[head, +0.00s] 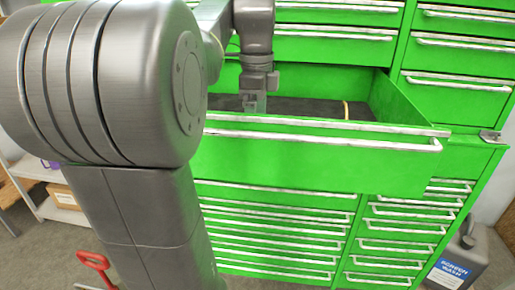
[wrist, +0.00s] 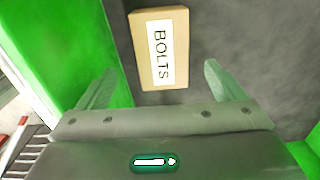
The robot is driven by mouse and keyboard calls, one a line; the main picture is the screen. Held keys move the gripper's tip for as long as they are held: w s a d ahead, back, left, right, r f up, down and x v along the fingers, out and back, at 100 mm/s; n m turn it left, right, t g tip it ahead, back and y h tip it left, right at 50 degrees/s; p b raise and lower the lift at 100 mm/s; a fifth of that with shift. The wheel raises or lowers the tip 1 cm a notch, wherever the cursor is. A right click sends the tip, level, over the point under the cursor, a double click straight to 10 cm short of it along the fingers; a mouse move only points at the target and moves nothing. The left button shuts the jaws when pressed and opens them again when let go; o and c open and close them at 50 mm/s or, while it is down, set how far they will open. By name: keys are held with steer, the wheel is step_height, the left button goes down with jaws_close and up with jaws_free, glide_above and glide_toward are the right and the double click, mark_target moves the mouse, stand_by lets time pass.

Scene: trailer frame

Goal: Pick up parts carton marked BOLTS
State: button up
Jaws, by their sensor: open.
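The parts carton marked BOLTS (wrist: 161,48) is a small tan box with a white label in the wrist view. It lies on the dark floor of an open green drawer (head: 310,155). My gripper (wrist: 160,68) is open and empty, with its fingers apart to the left and right of the carton's lower end in the picture. In the head view my gripper (head: 254,104) points down into the drawer, behind its front panel.
The drawer's front panel and right side wall (head: 390,95) stand up around the gripper. A small tan item (head: 346,110) shows farther right in the drawer. A screen wash can (head: 455,262) stands on the floor at right. A red-handled jack (head: 95,262) is at lower left.

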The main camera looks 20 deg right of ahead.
steer(key=shift+w+f, duration=0.15)
steer(key=shift+f, duration=0.75)
steer(key=shift+f+p, duration=0.3)
steer(key=shift+f, duration=2.35)
steer(key=c, duration=1.3)
